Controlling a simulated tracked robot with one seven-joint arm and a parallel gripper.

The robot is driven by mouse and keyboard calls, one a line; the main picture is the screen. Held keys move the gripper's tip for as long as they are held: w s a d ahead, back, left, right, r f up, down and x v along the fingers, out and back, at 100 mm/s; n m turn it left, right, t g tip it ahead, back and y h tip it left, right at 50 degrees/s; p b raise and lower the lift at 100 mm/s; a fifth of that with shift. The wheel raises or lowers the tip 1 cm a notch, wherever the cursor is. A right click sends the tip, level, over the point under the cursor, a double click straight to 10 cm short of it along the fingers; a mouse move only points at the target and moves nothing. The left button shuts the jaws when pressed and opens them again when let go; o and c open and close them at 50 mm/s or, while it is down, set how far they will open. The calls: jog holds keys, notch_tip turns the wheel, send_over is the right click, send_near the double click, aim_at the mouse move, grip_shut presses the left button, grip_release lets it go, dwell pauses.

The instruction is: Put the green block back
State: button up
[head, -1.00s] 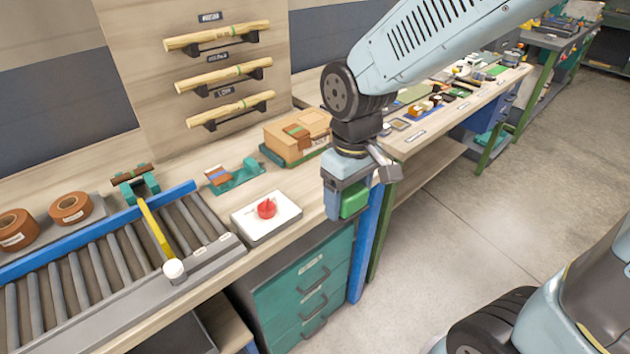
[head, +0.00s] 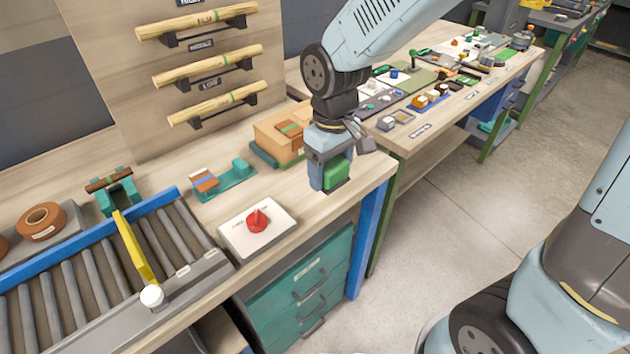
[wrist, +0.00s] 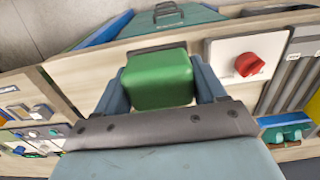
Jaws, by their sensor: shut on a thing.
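My gripper (head: 330,178) is shut on the green block (head: 337,170), near the right end of the wooden bench top (head: 365,178). In the wrist view the green block (wrist: 158,79) sits between the two blue-grey fingers, with the bench top's edge beyond it. I cannot tell whether the block touches the bench. A wooden box (head: 278,133) on a green base stands just behind and left of my gripper. A green holder (head: 222,181) with small blocks on it stands further left.
A white panel with a red knob (head: 257,220) lies left of my gripper. A roller conveyor (head: 90,265) with a yellow lever (head: 136,250) is further left. Teal drawers (head: 305,280) are below. A second bench (head: 465,95) with several small parts stands at the right.

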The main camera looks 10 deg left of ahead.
send_over(314, 192)
jog(key=s, duration=0.1)
jog(key=f, duration=0.5)
jog(key=shift+s+d+f, duration=0.15)
jog(key=shift+d+f, duration=0.05)
jog(key=shift+d, duration=0.15)
jog(key=shift+w+a+f, duration=0.2)
jog(key=shift+w+f, duration=0.15)
jog(key=shift+f, duration=0.15)
jog(key=shift+w+a+f, duration=0.2)
jog(key=shift+w+f, duration=0.15)
jog(key=shift+f, duration=1.5)
jog(key=shift+f, duration=0.15)
jog(key=o, duration=0.9)
jog(key=shift+o, duration=0.2)
